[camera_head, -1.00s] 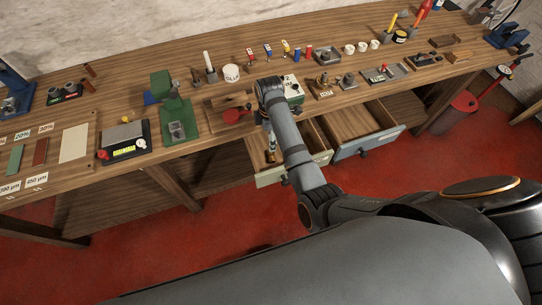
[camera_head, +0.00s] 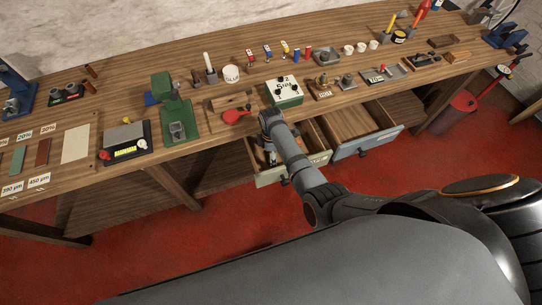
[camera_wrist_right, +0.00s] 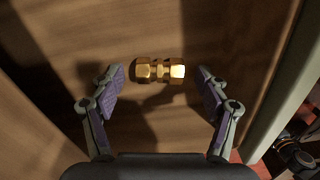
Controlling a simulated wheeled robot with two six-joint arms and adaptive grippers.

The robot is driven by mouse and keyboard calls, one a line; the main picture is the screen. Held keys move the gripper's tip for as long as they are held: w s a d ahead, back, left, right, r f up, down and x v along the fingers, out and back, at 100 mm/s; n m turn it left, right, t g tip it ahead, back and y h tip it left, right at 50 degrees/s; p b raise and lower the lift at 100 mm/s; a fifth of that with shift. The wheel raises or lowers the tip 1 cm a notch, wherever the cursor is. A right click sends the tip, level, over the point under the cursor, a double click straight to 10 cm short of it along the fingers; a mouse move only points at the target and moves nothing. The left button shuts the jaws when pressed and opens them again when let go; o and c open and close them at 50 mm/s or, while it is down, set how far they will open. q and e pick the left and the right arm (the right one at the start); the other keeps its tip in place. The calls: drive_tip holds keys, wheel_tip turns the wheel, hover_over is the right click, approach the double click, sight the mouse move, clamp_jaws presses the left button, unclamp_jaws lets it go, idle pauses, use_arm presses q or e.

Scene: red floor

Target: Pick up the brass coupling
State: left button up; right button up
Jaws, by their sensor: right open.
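The brass coupling (camera_wrist_right: 160,71) lies on the wooden floor of the open left drawer, in the right wrist view. It is a short golden fitting with hex ends, lying crosswise. My right gripper (camera_wrist_right: 158,84) is open, with one finger to each side of the coupling and a gap on both sides. In the head view my right gripper (camera_head: 271,158) reaches down into the left drawer (camera_head: 287,174); the arm hides the coupling there. My left gripper is not in view.
The drawer's front panel runs along the right of the wrist view. A second open drawer (camera_head: 368,147) is beside it.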

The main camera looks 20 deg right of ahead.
drive_tip(key=shift+c, duration=0.3)
drive_tip(key=c, duration=1.2)
drive_tip(key=shift+r, duration=0.1)
